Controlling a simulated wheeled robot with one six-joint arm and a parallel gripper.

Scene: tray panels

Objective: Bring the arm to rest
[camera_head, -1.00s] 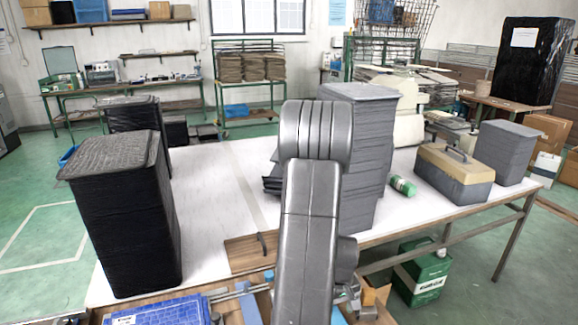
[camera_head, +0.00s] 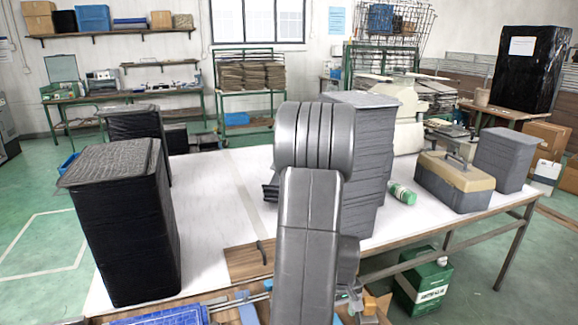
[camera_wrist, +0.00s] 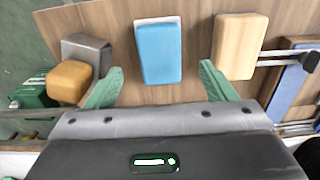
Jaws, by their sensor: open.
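My gripper (camera_wrist: 161,69) shows in the wrist view with its two green fingers spread wide and nothing between them touching either one. A blue block (camera_wrist: 158,52) lies beyond the gap on a brown wooden surface (camera_wrist: 188,25). A pale wooden block (camera_wrist: 238,45) lies near the right finger. An orange-tan block (camera_wrist: 70,82) and a dark grey block (camera_wrist: 87,50) lie near the left finger. In the head view my grey arm stands upright in the middle foreground, and my gripper is not visible there.
A white table (camera_head: 218,200) carries a tall black stack (camera_head: 120,225) on the left, a grey stack (camera_head: 375,150) behind my arm, a green bottle (camera_head: 402,194) and a toolbox (camera_head: 454,182). A green box (camera_head: 422,288) stands below on the floor.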

